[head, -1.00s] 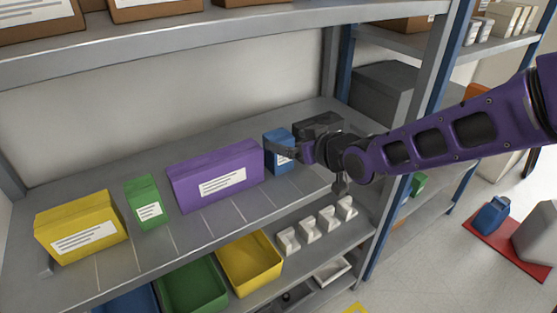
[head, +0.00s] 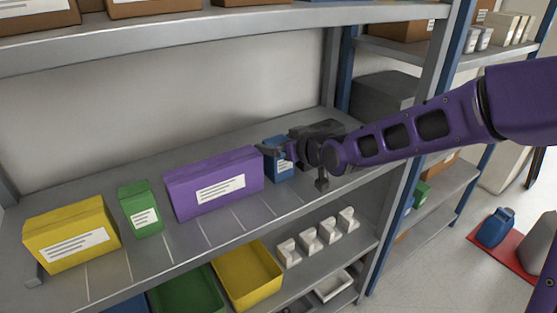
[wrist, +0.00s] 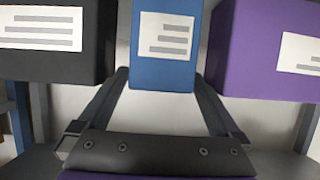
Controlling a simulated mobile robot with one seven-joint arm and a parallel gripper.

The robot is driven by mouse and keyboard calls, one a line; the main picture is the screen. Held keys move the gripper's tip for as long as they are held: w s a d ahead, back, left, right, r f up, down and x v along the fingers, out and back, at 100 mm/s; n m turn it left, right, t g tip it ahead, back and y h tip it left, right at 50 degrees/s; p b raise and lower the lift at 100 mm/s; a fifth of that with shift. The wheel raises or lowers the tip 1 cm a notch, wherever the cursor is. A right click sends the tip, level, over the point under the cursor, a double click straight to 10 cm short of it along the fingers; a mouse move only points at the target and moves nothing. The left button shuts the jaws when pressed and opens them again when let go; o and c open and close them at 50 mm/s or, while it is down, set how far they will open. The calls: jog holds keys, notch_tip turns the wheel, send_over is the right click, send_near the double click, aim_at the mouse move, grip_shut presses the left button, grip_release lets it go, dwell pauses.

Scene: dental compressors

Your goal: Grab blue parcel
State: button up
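The blue parcel (head: 279,165) is a small upright box with a white label, standing on the middle shelf between a purple box and a black box. My gripper (head: 277,150) is right at it, reaching in from the right. In the wrist view the blue parcel (wrist: 163,70) is at the top centre. The two fingers of my gripper (wrist: 162,78) are spread, one at each side of the parcel's face. They are very close to its sides; contact is not clear. In the head view the gripper hides part of the parcel.
The purple box (head: 210,187) is close to the left and the black box (head: 318,130) close to the right, partly behind my arm. A green box (head: 140,212) and a yellow box (head: 72,238) stand farther left. Bins, including a yellow bin (head: 248,283), are on the shelf below.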

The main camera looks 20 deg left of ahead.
jog(key=c, duration=1.4)
